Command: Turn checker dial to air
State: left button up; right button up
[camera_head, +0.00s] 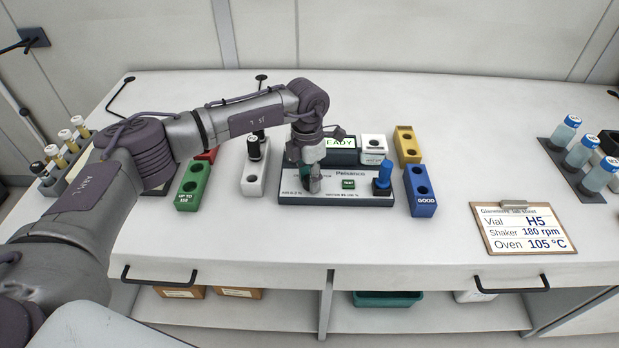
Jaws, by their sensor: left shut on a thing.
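The checker (345,200) is a grey-white box with a dark base in the middle of the bench. It has a green TEST button (348,183) and a raised green-lit display reading "READY" (339,143), partly covered by my arm. My left gripper (314,186) points down over the left part of the checker's top. It is shut on what appears to be the dial, which the fingers mostly hide. The dial's setting and most lettering around it cannot be read. A blue-capped piece (382,179) stands upright at the checker's right end. My right gripper is out of view.
Green (201,168), white (250,184), blue (424,207) and yellow (402,133) holed blocks surround the checker. A dark-capped vial (254,151) stands in the white block. A clipboard (490,238) lies to the right. Blue-capped bottles (580,153) stand far right. The front bench is clear.

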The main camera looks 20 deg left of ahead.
aim_at(308, 177)
pick_arm(q)
jog(key=shift+w+r, duration=0.1)
jog(key=o, duration=1.1)
jog(key=shift+o, duration=0.2)
notch_tip(308, 177, up, 12)
jog(key=shift+w+a, duration=0.2)
jog(key=shift+a, duration=0.1)
